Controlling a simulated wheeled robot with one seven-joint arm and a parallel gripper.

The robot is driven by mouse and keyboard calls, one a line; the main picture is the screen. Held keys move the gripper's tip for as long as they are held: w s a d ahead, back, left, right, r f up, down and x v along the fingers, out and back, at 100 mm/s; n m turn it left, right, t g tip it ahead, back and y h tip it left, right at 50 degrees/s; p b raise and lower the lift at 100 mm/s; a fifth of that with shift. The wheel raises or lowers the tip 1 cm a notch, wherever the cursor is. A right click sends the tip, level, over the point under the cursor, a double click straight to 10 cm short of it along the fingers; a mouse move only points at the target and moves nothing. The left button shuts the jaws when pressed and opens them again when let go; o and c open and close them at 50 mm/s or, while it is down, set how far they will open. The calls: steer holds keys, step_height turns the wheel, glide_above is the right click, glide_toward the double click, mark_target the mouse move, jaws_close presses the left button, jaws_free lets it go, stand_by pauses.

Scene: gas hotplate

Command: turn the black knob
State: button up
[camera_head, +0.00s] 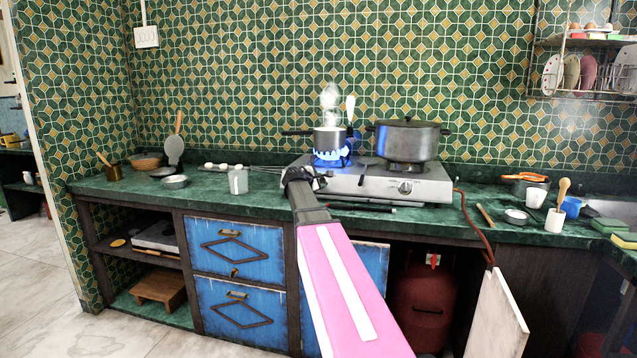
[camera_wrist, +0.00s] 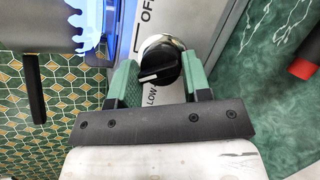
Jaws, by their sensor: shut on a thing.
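The black knob (camera_wrist: 163,60) sits on the front panel of the steel gas hotplate (camera_head: 372,184). In the wrist view my gripper (camera_wrist: 158,76) has its green fingers on either side of the knob and is shut on it. The knob's white mark points to the lower left, with "OFF" printed above it and "LOW" below. In the head view my gripper (camera_head: 312,180) is at the left front of the hotplate and hides this knob. Blue flame (camera_head: 331,156) burns on the left burner under a steaming saucepan (camera_head: 330,139).
A large lidded pot (camera_head: 407,138) stands on the right burner, above a second knob (camera_head: 405,187). A black and red object (camera_head: 362,207) lies on the green counter before the hotplate. A red gas cylinder (camera_head: 425,300) stands below, beside an open cabinet door (camera_head: 497,318).

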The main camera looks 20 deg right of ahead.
steer(key=m+g, duration=0.1)
steer(key=m, duration=0.2)
steer(key=shift+m, duration=0.4)
steer(key=shift+m+g+y, duration=0.6)
steer(key=shift+m+g, duration=0.3)
steer(key=shift+m, duration=1)
steer(key=o, duration=0.9)
steer(key=shift+c, duration=0.2)
steer(key=v, duration=1.1)
